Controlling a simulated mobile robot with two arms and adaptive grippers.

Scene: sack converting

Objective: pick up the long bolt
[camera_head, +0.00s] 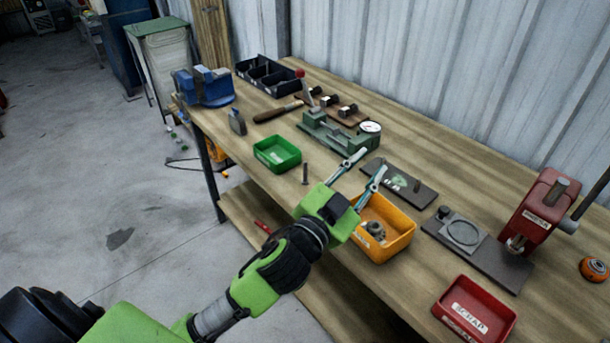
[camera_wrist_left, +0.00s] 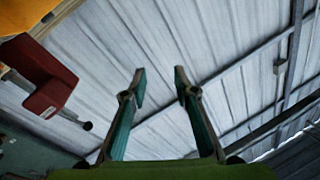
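What looks like the long bolt (camera_head: 305,175) stands upright on the bench, a slim dark shaft between the green bin and my left gripper. My left gripper (camera_head: 373,161) is open and empty. In the head view it appears to the right of the bolt, over the orange bin. In the left wrist view the two fingers (camera_wrist_left: 160,80) are apart with only the corrugated wall behind them. The bolt does not show there. My right gripper is in neither view.
On the wooden bench (camera_head: 425,165) are a green bin (camera_head: 277,154), an orange bin (camera_head: 398,241) holding metal parts, a red scrap bin (camera_head: 474,309), a green gauge fixture (camera_head: 335,132), a blue vise (camera_head: 207,87), dark plates (camera_head: 400,184) and a red press (camera_head: 540,210). The wall stands behind.

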